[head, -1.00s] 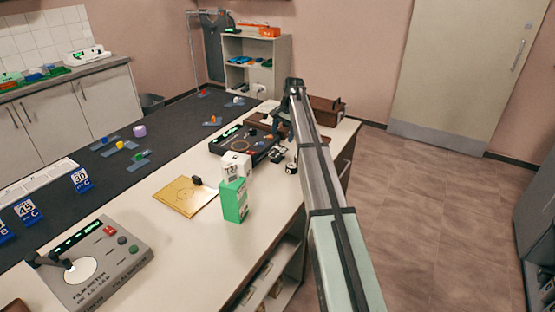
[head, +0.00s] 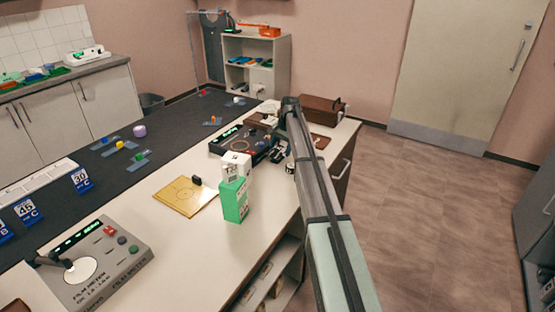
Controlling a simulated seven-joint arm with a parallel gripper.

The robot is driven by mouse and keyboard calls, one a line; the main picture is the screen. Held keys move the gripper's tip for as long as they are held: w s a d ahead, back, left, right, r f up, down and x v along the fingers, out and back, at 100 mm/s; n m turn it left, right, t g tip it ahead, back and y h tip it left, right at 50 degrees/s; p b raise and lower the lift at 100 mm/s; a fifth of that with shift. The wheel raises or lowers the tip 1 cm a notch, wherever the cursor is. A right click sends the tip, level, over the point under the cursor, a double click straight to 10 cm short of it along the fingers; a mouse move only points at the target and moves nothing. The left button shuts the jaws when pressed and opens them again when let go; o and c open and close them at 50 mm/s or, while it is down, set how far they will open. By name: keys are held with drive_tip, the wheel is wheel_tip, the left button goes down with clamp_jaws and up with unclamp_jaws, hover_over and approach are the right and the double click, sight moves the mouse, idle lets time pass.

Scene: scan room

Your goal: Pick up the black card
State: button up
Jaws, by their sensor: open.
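I cannot clearly make out a black card in the head view. A small black upright piece (head: 196,181) stands on the gold square plate (head: 178,199), but I cannot tell if it is a card. My gripper (head: 277,154) is small and partly hidden at the far end of my arm, beside the right end of a dark device (head: 240,141) with a green display. Its jaws are open, and I see nothing held. My arm hides part of the table behind it.
A brown case (head: 322,110) sits at the table's far end. A grey film meter (head: 98,262) is at lower left. Bare white tabletop lies around the gold plate.

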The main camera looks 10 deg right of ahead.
drive_tip(key=c, duration=0.9)
drive_tip(key=shift+r, duration=0.15)
